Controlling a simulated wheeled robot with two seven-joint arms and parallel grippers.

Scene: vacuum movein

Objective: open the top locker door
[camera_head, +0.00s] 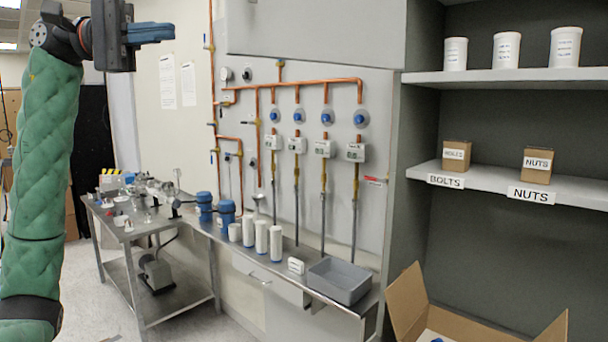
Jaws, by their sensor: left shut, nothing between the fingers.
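My left gripper (152,33) is raised at the top left of the head view, at the end of my green-sleeved arm. Its blue fingers point right and are shut, with nothing held. A large grey panel (315,32) sits high on the wall unit at top centre, cut off by the picture's top edge. I cannot tell whether it is the locker door, and I see no handle on it. The gripper is apart from it, to its left. No other top locker door can be made out. My right gripper is out of view.
Copper pipes with valves (300,84) run below the panel. A steel bench (262,262) carries bottles and a grey bin (339,281). A metal cart (150,228) stands left. Shelves (510,76) and an open cardboard box (410,300) are right. Some floor is clear at lower left.

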